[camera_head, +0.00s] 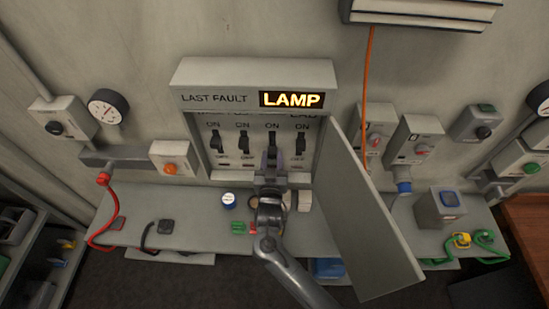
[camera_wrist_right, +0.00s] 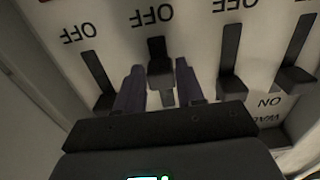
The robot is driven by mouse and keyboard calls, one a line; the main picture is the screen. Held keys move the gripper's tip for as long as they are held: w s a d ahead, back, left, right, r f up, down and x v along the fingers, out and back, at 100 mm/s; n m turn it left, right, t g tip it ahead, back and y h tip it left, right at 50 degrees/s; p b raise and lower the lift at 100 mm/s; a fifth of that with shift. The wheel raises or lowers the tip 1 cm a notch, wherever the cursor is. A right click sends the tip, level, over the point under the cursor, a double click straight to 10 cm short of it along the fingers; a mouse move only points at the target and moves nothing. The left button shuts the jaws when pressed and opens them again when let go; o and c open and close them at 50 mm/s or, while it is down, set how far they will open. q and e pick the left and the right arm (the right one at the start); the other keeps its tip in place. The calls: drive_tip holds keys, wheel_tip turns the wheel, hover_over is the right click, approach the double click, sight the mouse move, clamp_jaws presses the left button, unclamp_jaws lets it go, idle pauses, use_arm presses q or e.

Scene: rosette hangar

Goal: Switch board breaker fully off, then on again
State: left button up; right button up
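The breaker panel (camera_head: 208,160) on the wall holds a row of several black breaker levers. Their labels are partly cut off, and I cannot read which one is the board breaker. My right gripper (camera_head: 271,160) is at the third lever from the left. In the right wrist view, where the lettering is upside down, the gripper (camera_wrist_right: 160,80) has its two purple fingers apart, on either side of that lever (camera_wrist_right: 160,50). This lever sits toward its OFF label; its neighbours (camera_wrist_right: 233,85) sit toward ON. Gaps show between fingers and lever. My left gripper is out of view.
A LAST FAULT sign (camera_head: 215,98) above the panel shows LAMP lit. The panel's open door (camera_head: 365,220) stands out on the right, close to my right arm. A shelf (camera_head: 190,225) below carries knobs and plugs. An orange cable (camera_head: 367,90) hangs right of the panel.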

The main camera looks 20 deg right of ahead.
drive_tip(key=o, duration=0.3)
drive_tip(key=shift+r, duration=0.1)
drive_tip(key=b+v, duration=0.2)
drive_tip(key=v, duration=0.8)
drive_tip(key=shift+s+a, duration=0.15)
drive_tip(key=shift+s, duration=0.25)
